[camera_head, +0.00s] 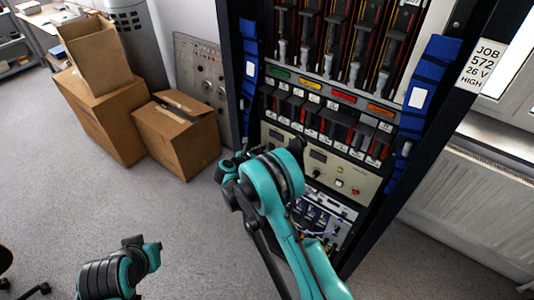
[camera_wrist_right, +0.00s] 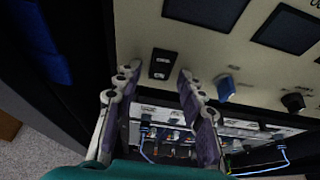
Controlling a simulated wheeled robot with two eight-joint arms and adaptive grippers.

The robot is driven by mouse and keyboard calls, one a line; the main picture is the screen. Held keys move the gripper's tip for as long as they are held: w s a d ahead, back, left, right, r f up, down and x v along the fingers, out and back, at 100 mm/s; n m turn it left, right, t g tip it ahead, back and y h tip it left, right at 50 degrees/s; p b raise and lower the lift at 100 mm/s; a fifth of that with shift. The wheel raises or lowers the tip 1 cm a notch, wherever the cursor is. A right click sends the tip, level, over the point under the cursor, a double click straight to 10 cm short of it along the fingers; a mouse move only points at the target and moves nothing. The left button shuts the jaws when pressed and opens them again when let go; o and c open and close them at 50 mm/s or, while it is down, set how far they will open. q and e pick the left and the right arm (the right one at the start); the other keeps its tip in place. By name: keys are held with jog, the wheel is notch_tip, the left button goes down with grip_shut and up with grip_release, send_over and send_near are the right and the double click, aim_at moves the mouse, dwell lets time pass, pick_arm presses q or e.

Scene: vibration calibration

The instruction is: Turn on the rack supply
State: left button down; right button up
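The rack supply is a cream panel (camera_head: 330,168) low in the tall rack, with dark displays, knobs and small buttons. In the right wrist view, a black rocker switch (camera_wrist_right: 163,63) sits on this panel, left of a blue knob (camera_wrist_right: 225,88) and a black knob (camera_wrist_right: 293,103). My right gripper (camera_wrist_right: 158,72) is open, its two fingers apart on either side of the switch in that view. I cannot tell whether they touch the panel. In the head view my right gripper (camera_head: 237,160) is at the panel's left end, where my arm hides the switch. My left gripper is out of view.
Blue straps (camera_head: 428,75) run along the rack's dark posts. Black modules and coloured labels fill the rows above the panel; an open bay with cables (camera_head: 320,215) is below. Cardboard boxes (camera_head: 178,135) stand left. A radiator (camera_head: 470,195) is right. Grey floor lies clear in front.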

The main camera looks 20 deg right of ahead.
grip_shut()
jog(key=h+b, duration=0.1)
jog(key=b, duration=0.1)
jog(key=t+h+b, duration=0.1)
jog(key=b, duration=0.1)
jog(key=shift+f+t, duration=0.3)
grip_release()
